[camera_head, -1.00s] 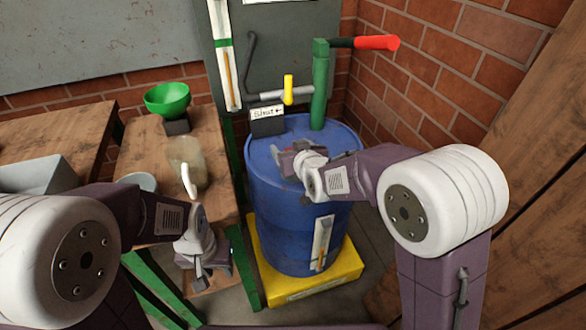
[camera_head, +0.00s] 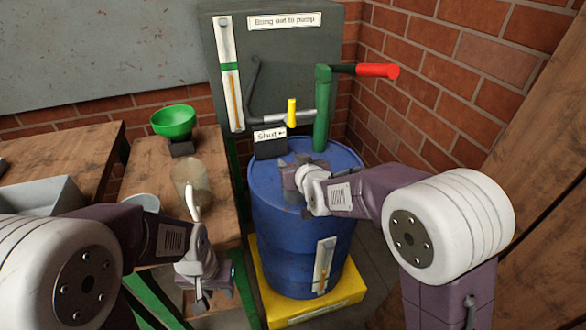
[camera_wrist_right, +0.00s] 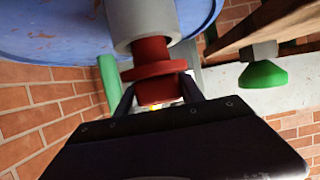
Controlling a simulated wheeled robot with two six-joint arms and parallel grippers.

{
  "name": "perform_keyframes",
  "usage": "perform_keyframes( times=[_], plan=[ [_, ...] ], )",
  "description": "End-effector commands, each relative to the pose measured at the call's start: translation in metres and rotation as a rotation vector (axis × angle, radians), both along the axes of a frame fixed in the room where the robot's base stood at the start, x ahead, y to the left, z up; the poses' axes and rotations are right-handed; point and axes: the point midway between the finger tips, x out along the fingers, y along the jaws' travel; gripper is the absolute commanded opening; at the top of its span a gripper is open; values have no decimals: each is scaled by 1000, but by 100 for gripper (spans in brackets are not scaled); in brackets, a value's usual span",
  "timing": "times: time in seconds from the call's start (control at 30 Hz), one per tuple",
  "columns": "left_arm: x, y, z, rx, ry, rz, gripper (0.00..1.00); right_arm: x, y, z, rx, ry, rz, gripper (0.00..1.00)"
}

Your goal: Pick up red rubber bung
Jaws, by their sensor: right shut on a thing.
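The red rubber bung (camera_wrist_right: 155,68) shows in the right wrist view, between the fingers of my right gripper (camera_wrist_right: 157,97). Its far end meets a pale grey cylindrical collar (camera_wrist_right: 143,22) at the blue drum (camera_wrist_right: 50,30); I cannot tell how deep it sits. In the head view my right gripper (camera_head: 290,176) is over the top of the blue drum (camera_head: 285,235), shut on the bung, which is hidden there. My left gripper (camera_head: 206,290) is low, left of the drum and away from it; its finger opening is unclear.
A green pump post (camera_head: 322,110) with a red handle (camera_head: 377,70) and a yellow lever (camera_head: 291,112) rise behind the drum. A "Shut" sign (camera_head: 270,136) stands at its rear edge.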

Motion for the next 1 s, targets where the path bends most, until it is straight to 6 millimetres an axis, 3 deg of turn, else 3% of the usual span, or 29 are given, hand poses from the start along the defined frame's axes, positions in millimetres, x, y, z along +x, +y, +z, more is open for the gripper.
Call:
perform_keyframes(
  times=[0.07, 0.53, 0.7, 1.0],
  plan=[
    [0, 0, 16, 0, 0, 0, 36, 0, 0, 26, 3, -4, -1, 3],
    [0, 0, 37, 0, 0, 0, 36, -77, -65, 81, 1, -3, -3, 3],
    [0, 0, 41, 0, 0, 0, 36, -89, -74, 86, 0, -1, -1, 3],
    [0, 0, 40, 0, 0, 0, 36, -90, -75, 86, 2, 0, -1, 3]
  ],
)
